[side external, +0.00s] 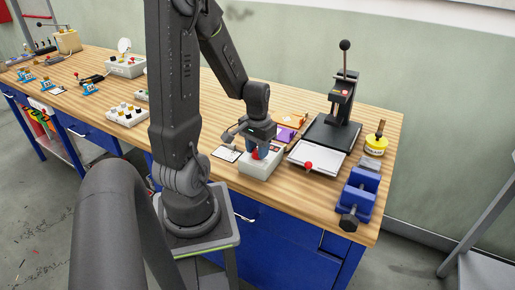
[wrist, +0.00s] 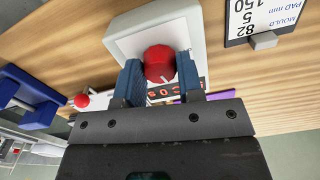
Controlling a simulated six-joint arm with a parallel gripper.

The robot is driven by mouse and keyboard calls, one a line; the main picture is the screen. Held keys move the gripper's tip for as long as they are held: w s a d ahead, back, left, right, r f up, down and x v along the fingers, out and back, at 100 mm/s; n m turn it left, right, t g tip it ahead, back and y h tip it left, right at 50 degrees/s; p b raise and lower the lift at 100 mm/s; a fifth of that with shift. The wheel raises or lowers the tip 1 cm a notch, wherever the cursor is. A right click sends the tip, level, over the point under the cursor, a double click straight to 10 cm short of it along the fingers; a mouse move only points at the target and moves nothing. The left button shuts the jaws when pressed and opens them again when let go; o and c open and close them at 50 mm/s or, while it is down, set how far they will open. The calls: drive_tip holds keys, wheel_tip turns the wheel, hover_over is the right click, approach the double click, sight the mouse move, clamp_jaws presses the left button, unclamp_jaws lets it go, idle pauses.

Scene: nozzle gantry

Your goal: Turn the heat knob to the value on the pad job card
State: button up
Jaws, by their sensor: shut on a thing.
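The red heat knob (wrist: 159,64) sits on a white control box (wrist: 120,35) in the wrist view. My gripper (wrist: 158,72) is shut on the knob, with one blue finger on each side of it. Glowing red characters on a dark display (wrist: 163,92) are partly hidden by my fingers, so I cannot read the full value. The job card (wrist: 262,18) at the top right appears upside down, with "MOULD", "PAD mm", "150", "5" and "82" legible. In the side view, my gripper points down over the box (side external: 260,170), and the card (side external: 226,154) lies left of it.
A press (side external: 345,95) with a tall lever stands behind right of the box, and a white plate with a red knob (side external: 308,166) is in front of it. A blue vise (side external: 360,190) and a yellow tin (side external: 376,145) stand at the right. Bare wood shows around the card.

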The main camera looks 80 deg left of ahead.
drive_tip(key=m, duration=0.4)
drive_tip(key=shift+m, duration=2.2)
drive_tip(key=o, duration=0.9)
wheel_tip(320, 180, up, 14)
drive_tip(key=shift+f, duration=0.1)
